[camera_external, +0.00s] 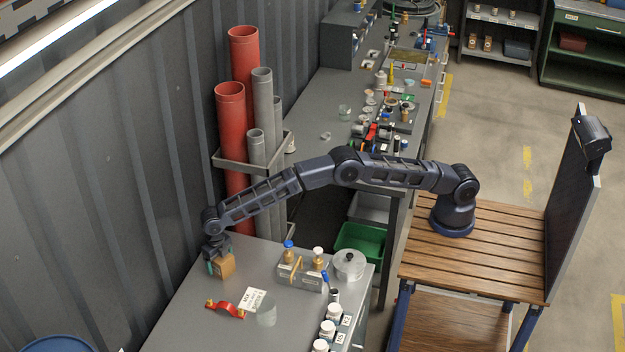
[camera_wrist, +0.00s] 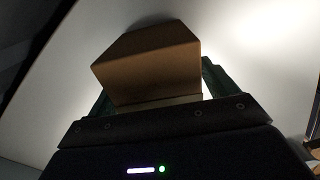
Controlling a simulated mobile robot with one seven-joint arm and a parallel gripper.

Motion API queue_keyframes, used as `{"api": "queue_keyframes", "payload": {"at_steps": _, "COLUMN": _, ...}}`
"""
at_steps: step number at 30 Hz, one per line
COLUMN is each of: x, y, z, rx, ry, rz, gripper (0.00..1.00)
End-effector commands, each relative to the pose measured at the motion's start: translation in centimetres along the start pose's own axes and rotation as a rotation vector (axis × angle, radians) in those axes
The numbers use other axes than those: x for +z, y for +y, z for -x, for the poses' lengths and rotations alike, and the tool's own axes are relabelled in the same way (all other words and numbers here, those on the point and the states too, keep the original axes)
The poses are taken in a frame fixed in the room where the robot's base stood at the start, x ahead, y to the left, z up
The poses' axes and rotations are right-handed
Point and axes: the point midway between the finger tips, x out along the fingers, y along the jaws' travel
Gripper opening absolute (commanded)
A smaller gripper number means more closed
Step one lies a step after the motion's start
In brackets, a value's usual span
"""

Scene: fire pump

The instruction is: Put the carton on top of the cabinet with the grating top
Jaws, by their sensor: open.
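The carton (camera_external: 222,266) is a small brown box on the left part of a smooth grey cabinet top. My gripper (camera_external: 216,262) is down at it, with a greenish finger showing at its left. In the wrist view the carton (camera_wrist: 150,66) lies between the two green fingers of my open gripper (camera_wrist: 155,85). Contact between fingers and carton cannot be told. I cannot make out a cabinet with a grating top in either view.
The grey cabinet top (camera_external: 190,315) also bears a red handle (camera_external: 226,309), a white label card (camera_external: 252,299), a valve block (camera_external: 300,275), a round metal lid (camera_external: 350,264) and several white jars. Red pipes (camera_external: 232,130) stand behind. A cluttered workbench (camera_external: 310,110) runs along the wall.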

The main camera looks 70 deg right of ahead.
Motion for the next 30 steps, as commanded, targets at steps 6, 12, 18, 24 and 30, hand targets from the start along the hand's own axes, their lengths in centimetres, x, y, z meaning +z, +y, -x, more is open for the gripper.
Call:
{"api": "queue_keyframes", "payload": {"at_steps": 6, "x": 0.0, "y": 0.1, "z": 2.8, "rx": 0.003, "ry": 0.000, "rz": 0.000, "gripper": 0.85}}
{"api": "queue_keyframes", "payload": {"at_steps": 12, "x": 0.0, "y": 0.0, "z": 6.7, "rx": 0.002, "ry": -0.001, "rz": 0.001, "gripper": 0.85}}
{"api": "queue_keyframes", "payload": {"at_steps": 18, "x": 0.0, "y": 0.1, "z": 10.0, "rx": 0.003, "ry": -0.001, "rz": 0.000, "gripper": 0.85}}
{"api": "queue_keyframes", "payload": {"at_steps": 24, "x": 0.0, "y": 0.0, "z": 11.8, "rx": 0.001, "ry": -0.001, "rz": 0.000, "gripper": 0.85}}
{"api": "queue_keyframes", "payload": {"at_steps": 30, "x": 0.0, "y": 0.0, "z": 12.1, "rx": 0.000, "ry": 0.000, "rz": 0.000, "gripper": 0.85}}
